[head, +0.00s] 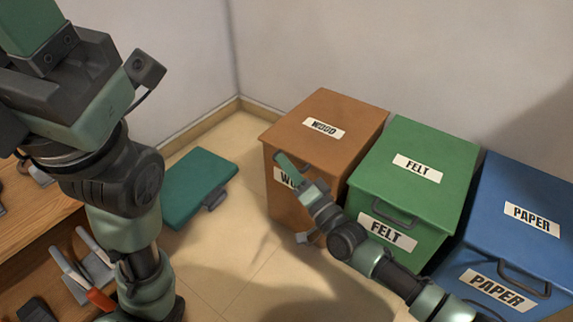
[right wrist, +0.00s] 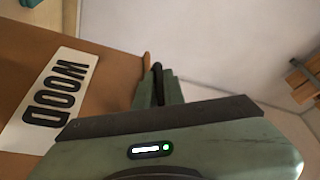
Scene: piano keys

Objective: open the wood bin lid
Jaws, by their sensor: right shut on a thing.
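The brown wood bin (head: 325,135) stands against the back wall. Its lid lies flat and closed, with a WOOD label on top and another on the front. My right gripper (head: 284,160) is at the upper front edge of this bin, overlapping the front label. In the right wrist view, its green fingers are shut on a dark handle (right wrist: 157,82) beside the brown bin face and its WOOD label (right wrist: 55,100). My left gripper (head: 50,50) is raised at the upper left, far from the bin. Its fingertips are outside the picture.
The green felt bin (head: 440,150) and blue paper bin (head: 505,180) stand closed to the right of the wood bin. A teal flat-topped object (head: 195,180) stands to the left. A wooden bench (head: 30,215) with tools is at the lower left. Bare floor (head: 245,135) lies between.

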